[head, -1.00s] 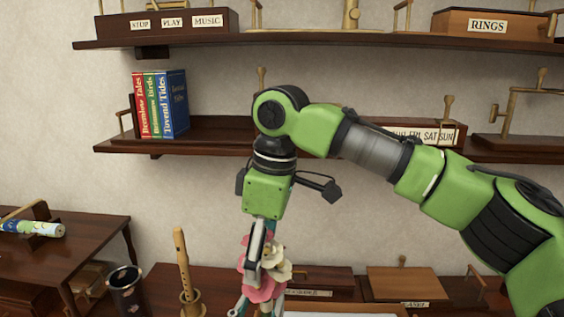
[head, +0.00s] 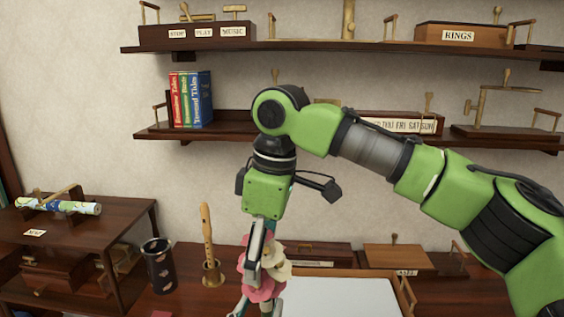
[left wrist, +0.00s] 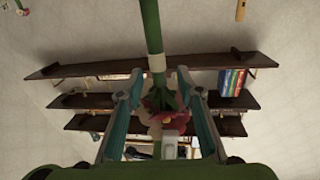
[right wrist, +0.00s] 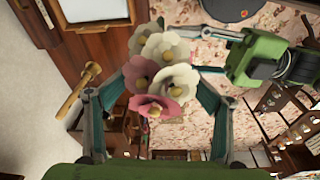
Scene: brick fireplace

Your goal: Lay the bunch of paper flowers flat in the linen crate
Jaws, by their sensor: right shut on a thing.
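The bunch of paper flowers (head: 258,282), pink and cream with a green stem, hangs heads up below the arm from the right in the head view. My right gripper (head: 264,254) points down and is shut on the bunch; the heads (right wrist: 160,75) hide its fingertips in the right wrist view. My left gripper (left wrist: 160,78) is open, fingers apart on either side of the stem (left wrist: 151,30) near its pale band. Its fingertips show at the head view's bottom edge (head: 258,307). A white-lined, wood-rimmed tray, seemingly the linen crate (head: 345,299), lies right of the flowers, partly cut off.
A recorder (head: 207,240) stands upright in a holder left of the flowers, beside a dark cup (head: 159,266). Wooden boxes (head: 396,257) stand behind the crate. Shelves (head: 230,131) with books (head: 190,98) line the wall. A side table (head: 130,215) is at left.

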